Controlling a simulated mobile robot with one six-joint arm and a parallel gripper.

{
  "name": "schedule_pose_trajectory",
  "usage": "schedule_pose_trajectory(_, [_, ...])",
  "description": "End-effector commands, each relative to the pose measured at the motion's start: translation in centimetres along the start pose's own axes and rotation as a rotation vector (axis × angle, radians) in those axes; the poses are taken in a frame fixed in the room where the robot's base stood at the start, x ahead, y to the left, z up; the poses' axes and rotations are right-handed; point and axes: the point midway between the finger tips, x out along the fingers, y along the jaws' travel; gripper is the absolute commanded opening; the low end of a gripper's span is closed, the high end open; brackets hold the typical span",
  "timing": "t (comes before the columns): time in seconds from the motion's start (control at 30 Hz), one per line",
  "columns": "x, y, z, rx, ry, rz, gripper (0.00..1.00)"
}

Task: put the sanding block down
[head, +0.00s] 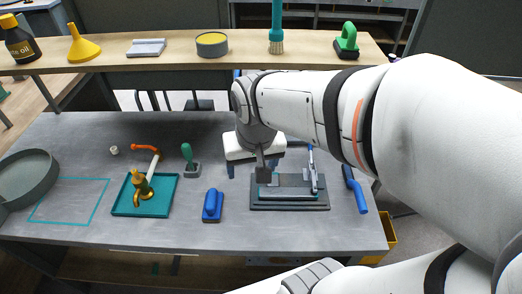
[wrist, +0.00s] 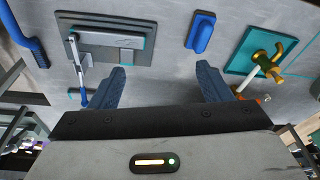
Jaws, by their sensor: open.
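The blue block with a raised grip on a dark base, which looks like the sanding block (head: 212,205), sits on the grey workbench (head: 150,240) left of the clamp fixture. It also shows at the top right of the wrist view (wrist: 201,32). My gripper (head: 252,171) is over the bench, behind and to the right of the block, apart from it. In the wrist view its dark blue fingers (wrist: 160,84) are spread wide with nothing between them.
A clamp fixture (head: 290,206) lies right of the block, with a blue-handled tool (head: 355,190) beyond. A teal tray (head: 140,209), a green-handled tool (head: 190,160), a teal outline (head: 70,203) and a round pan (head: 28,178) are left. A shelf (head: 110,64) runs behind.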

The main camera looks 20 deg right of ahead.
Motion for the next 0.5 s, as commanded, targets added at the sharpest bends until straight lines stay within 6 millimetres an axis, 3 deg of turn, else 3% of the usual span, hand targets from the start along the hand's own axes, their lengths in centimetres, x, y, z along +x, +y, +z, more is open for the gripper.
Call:
schedule_pose_trajectory(0.1, [-1.6,1.6,1.8,-0.046,0.046,0.006,0.71])
schedule_pose_trajectory(0.23, [-2.4,3.0,2.9,-0.079,0.068,0.013,0.71])
schedule_pose_trajectory(0.5, [-2.5,3.2,3.2,-0.091,0.073,0.016,0.71])
